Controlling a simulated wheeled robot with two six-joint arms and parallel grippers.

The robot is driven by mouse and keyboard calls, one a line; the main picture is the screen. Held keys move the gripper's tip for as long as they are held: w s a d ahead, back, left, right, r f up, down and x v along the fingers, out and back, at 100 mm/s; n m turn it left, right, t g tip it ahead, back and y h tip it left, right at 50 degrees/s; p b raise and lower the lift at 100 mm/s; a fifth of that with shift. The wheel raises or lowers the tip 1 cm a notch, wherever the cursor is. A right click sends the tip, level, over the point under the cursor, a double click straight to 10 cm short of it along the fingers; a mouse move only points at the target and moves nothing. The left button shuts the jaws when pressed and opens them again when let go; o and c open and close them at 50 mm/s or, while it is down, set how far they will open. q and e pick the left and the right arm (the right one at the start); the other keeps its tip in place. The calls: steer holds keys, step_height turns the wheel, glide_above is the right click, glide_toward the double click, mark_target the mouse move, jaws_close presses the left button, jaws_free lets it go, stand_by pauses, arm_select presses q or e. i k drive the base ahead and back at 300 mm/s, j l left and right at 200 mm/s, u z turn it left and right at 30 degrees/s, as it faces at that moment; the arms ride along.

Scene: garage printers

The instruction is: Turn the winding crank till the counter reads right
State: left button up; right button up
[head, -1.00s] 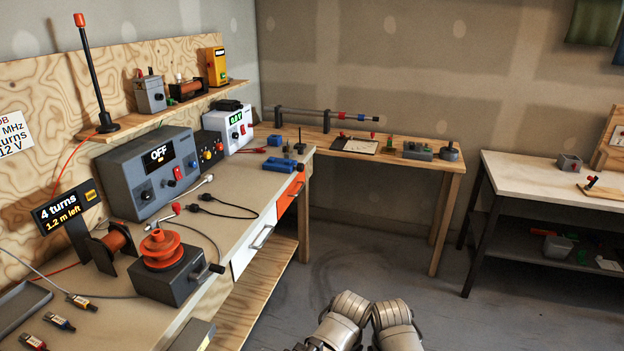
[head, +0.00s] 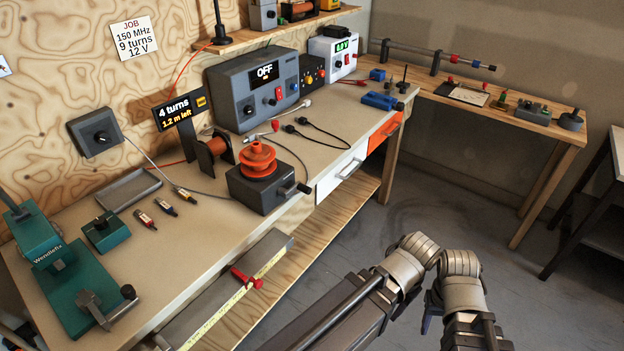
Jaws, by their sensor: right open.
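The winder is a dark grey box (head: 262,190) with an orange spool (head: 257,160) on top, standing near the bench's front edge. Its crank (head: 303,187) sticks out from the right side, with nothing touching it. The counter display (head: 175,110) behind it reads "4 turns" and "1.2 m left". A job note (head: 136,37) on the wall reads "150 MHz, 9 turns, 12 V". A wire supply reel (head: 214,148) stands just left of the winder. My right gripper (head: 428,316) is low in front of the bench, largely hidden by my arm, open and away from the crank. My left gripper is out of view.
A grey power unit (head: 252,92) reading OFF stands behind the winder, with black leads (head: 310,132) on the bench.

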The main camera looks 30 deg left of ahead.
mark_target(283, 192)
steer(key=u, duration=4.35)
steer(key=k+l+u, duration=0.2)
steer(key=k+l, duration=0.25)
steer(key=l, duration=0.15)
steer(key=k+l, duration=0.45)
steer(key=l, duration=0.2)
steer(key=k+l, duration=0.5)
steer(key=l, duration=0.15)
steer(key=k+l, duration=0.45)
steer(key=l, duration=0.15)
steer(key=k+l, duration=0.5)
steer(key=l, duration=0.15)
steer(key=k+l, duration=0.45)
steer(key=l, duration=0.2)
